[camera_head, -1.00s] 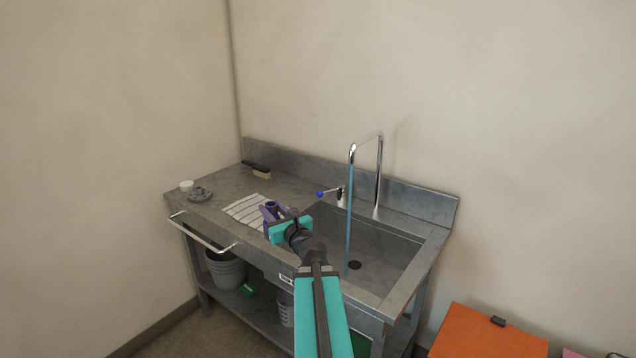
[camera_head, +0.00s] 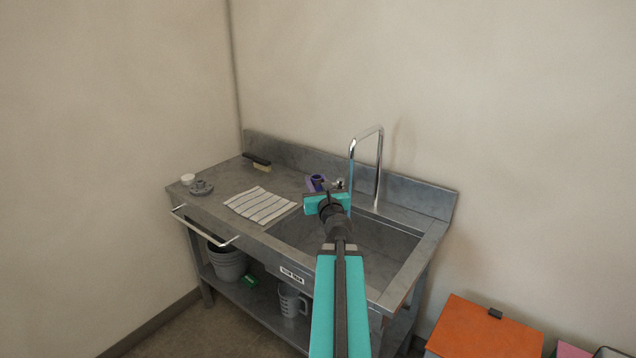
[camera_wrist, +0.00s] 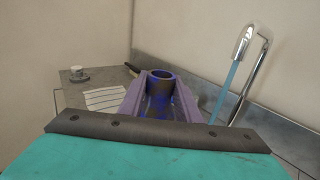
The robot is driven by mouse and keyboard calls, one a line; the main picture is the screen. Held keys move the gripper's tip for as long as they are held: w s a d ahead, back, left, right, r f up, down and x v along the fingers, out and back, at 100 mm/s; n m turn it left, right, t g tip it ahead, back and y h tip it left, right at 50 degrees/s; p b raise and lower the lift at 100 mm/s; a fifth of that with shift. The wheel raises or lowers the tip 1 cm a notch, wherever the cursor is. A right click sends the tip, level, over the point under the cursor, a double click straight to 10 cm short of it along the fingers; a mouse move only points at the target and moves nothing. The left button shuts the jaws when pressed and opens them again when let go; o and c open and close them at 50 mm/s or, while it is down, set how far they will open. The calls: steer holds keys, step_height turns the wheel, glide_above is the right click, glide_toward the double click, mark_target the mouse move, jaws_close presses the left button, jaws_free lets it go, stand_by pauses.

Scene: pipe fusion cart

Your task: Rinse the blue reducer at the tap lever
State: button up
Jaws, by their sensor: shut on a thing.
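The blue reducer (camera_wrist: 160,88) is a short open-topped tube with dark, patchy marks on its surface. My gripper (camera_wrist: 160,104), with purple fingers, is shut on it and holds it upright. In the head view the reducer (camera_head: 317,181) is above the back of the sink unit, left of the spout. The tap's chrome valve (camera_head: 339,183) shows just right of it. The lever's blue knob is hidden behind my gripper. A pale blue water stream (camera_wrist: 229,86) falls from the chrome spout (camera_wrist: 246,42), to the right of the reducer and apart from it.
A striped cloth (camera_head: 261,205) lies on the counter left of the sink basin (camera_head: 385,245). An orange box (camera_head: 485,330) stands at lower right.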

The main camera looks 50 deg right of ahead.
steer(key=shift+d, duration=0.2)
steer(key=s+d+f+b, duration=0.2)
steer(key=d+b, duration=0.1)
steer(key=d, duration=1)
steer(key=shift+d+f, duration=0.2)
steer(key=shift+f, duration=0.2)
stand_by(0.6)
stand_by(0.4)
